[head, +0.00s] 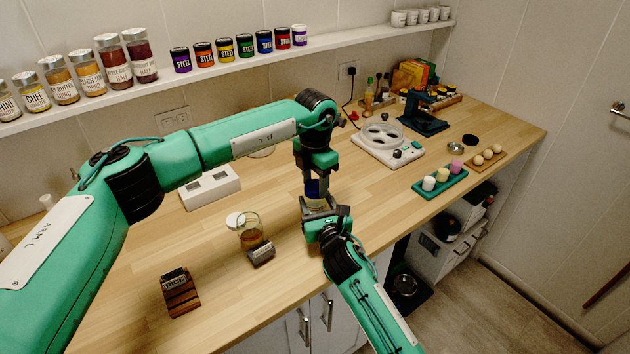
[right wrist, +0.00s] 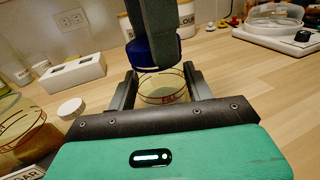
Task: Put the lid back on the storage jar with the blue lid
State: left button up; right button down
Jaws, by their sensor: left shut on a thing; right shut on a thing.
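My left gripper (head: 316,174) reaches down from above and is shut on the blue lid (head: 314,190). In the right wrist view the blue lid (right wrist: 152,54) hangs over the far side of the clear storage jar (right wrist: 160,88), whose near rim shows uncovered. The lid looks apart from the rim or barely at it; I cannot tell which. My right gripper (right wrist: 158,92) is shut on the jar, with one finger on each side. In the head view the right gripper (head: 325,212) and left arm hide most of the jar.
An open jar with brown contents (head: 249,236), a white lid (head: 233,220) and a dark label block (head: 261,254) stand left of my right gripper. A white box (head: 210,187) stands behind. A green tray (head: 440,184) lies right. The counter's front edge is close.

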pick_arm(q)
jog(key=o, duration=1.1)
jog(key=shift+o, duration=0.2)
notch_tip(320, 180, up, 12)
pick_arm(e)
jog(key=c, duration=0.5)
grip_release()
pick_arm(q)
jog(key=shift+f+b, duration=0.9)
pick_arm(e)
jog(key=v, duration=1.3)
jog(key=shift+s+d, duration=0.15)
jog(key=shift+s, duration=0.2)
